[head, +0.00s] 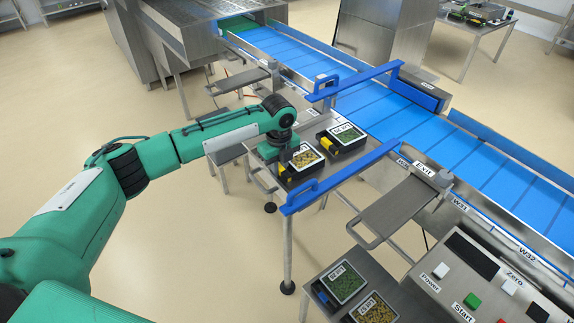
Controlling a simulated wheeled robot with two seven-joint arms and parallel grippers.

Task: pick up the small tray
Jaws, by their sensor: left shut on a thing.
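Two small dark trays sit on the metal side table by the blue conveyor. The nearer small tray (307,157) has a labelled clear top, yellowish contents and a black-and-yellow block at its left end. The other small tray (347,132) holds green contents and has a similar yellow piece. My left gripper (284,160) points down at the left end of the nearer tray and is shut on it. The fingertips are mostly hidden by the wrist. I cannot tell whether the tray is lifted off the table. My right gripper is not in view.
Blue guide rails (343,177) flank the side table. The blue conveyor (400,118) runs behind it, with an Exit sign (424,169) and a grey shelf (402,208) at right. Two more trays (342,283) lie on the front table near the button panel (480,285).

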